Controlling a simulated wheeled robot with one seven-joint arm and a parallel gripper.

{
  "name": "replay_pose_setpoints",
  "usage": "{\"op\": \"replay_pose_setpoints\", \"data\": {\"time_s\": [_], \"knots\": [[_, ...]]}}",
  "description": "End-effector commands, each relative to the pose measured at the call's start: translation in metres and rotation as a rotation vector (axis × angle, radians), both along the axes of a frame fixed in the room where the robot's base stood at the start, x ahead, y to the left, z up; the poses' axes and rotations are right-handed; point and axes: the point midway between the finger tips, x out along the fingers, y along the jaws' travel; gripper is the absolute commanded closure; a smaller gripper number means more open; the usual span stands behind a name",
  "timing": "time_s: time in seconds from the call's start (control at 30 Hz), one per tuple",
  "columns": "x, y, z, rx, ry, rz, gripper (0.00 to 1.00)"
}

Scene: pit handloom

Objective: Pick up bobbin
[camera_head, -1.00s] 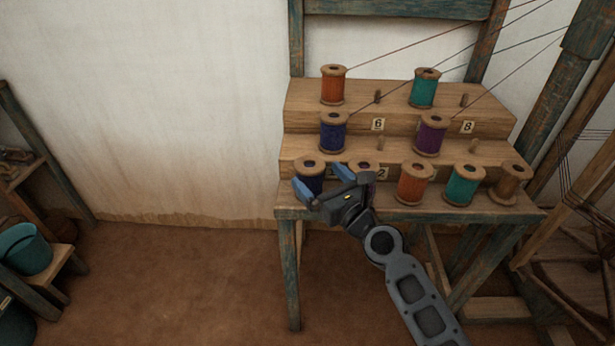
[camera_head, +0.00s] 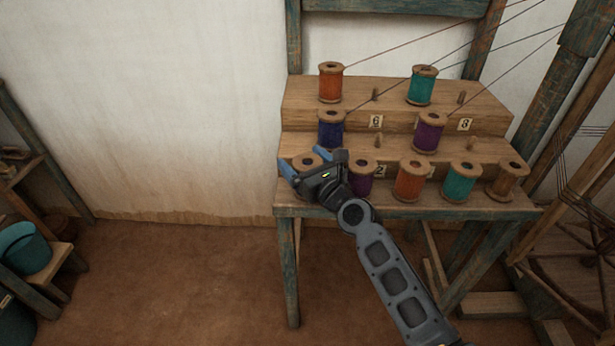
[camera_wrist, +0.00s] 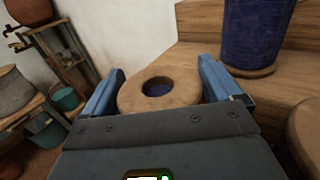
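The front-left bobbin (camera_head: 304,161) stands upright on the lowest level of the wooden stand, and its wooden top flange shows. In the wrist view, the same bobbin (camera_wrist: 186,96) shows its round flange and dark centre hole. My gripper (camera_head: 305,163) is open, with its blue fingers on either side of this bobbin. In the wrist view, my gripper (camera_wrist: 160,86) has one finger left and one finger right of the flange. I cannot tell whether either finger touches it. The bobbin's wound body is hidden by my gripper.
A purple bobbin (camera_head: 361,180) stands close on the right, then an orange bobbin (camera_head: 411,181), a teal one (camera_head: 460,182) and a brown one (camera_head: 507,181). A blue bobbin (camera_head: 331,130) stands on the step behind. Threads run up right. The left side is free.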

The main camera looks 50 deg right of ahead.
Motion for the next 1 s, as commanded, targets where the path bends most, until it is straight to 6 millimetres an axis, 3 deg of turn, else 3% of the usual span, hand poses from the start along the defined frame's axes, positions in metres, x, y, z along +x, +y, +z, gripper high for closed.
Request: {"op": "replay_pose_setpoints", "data": {"time_s": [0.47,0.77,1.0], "knots": [[0.0,0.0,0.001,0.0,-0.001,0.0,0.53],[0.0,0.0,0.007,-0.001,-0.002,-0.001,0.54],[0.0,0.0,0.043,-0.002,-0.002,-0.001,0.54]]}}
